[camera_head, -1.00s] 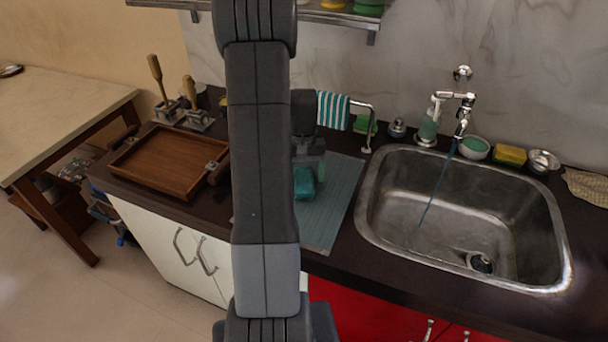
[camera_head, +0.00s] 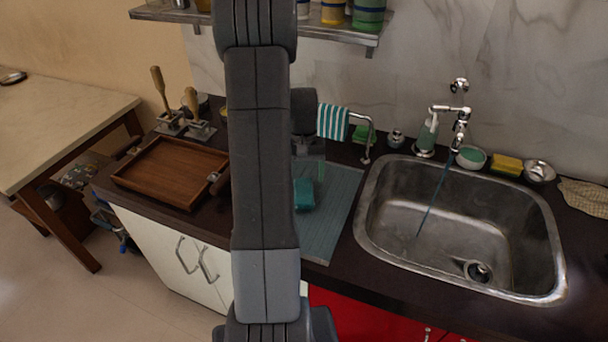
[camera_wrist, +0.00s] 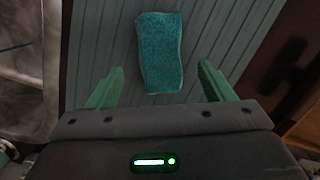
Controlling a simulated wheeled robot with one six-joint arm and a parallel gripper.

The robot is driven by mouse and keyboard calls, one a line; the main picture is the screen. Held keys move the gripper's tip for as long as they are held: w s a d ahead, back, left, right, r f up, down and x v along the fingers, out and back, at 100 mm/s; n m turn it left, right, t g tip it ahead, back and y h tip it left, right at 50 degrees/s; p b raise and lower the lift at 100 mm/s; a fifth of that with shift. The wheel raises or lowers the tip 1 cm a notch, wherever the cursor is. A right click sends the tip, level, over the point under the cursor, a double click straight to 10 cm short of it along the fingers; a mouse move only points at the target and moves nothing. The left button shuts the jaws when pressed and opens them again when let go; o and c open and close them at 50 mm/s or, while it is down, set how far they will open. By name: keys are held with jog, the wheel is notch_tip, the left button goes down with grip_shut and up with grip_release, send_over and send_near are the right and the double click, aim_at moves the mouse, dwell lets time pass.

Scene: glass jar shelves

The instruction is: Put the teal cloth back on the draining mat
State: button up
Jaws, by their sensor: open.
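The teal cloth (camera_head: 304,194) lies on the ribbed grey-blue draining mat (camera_head: 330,222), left of the sink. In the wrist view the cloth (camera_wrist: 160,52) is a small folded rectangle lying flat on the mat (camera_wrist: 215,35). My gripper (camera_wrist: 160,84) is open, its two green fingers spread on either side of the cloth's near end. Nothing is between them except a view of the cloth below, and the fingers look apart from it. In the head view my gripper (camera_head: 310,172) is just above the cloth, partly hidden by my arm.
The steel sink (camera_head: 375,215) with running water is right of the mat. A wooden tray (camera_head: 170,172) lies to the left. A striped towel (camera_head: 332,121) hangs on a rail behind. A sponge (camera_head: 506,165) and bowl (camera_head: 471,157) stand behind the sink. A shelf (camera_head: 290,22) is above.

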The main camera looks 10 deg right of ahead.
jog(key=shift+w+r+p, duration=0.2)
jog(key=shift+r+p, duration=0.45)
jog(key=shift+r, duration=0.4)
notch_tip(320, 180, up, 14)
jog(key=w+b, duration=0.1)
jog(key=w, duration=0.1)
jog(key=shift+d+f, duration=0.15)
jog(key=shift+d, duration=0.05)
jog(key=shift+f, duration=0.15)
jog(key=f, duration=0.4)
jog(key=s+f, duration=0.1)
jog(key=f, duration=0.3)
jog(key=s+f+p, duration=0.1)
jog(key=f, duration=0.4)
jog(key=shift+a+f, duration=0.1)
jog(key=shift+a, duration=0.05)
jog(key=shift+f, duration=0.45)
jog(key=shift+r, duration=0.15)
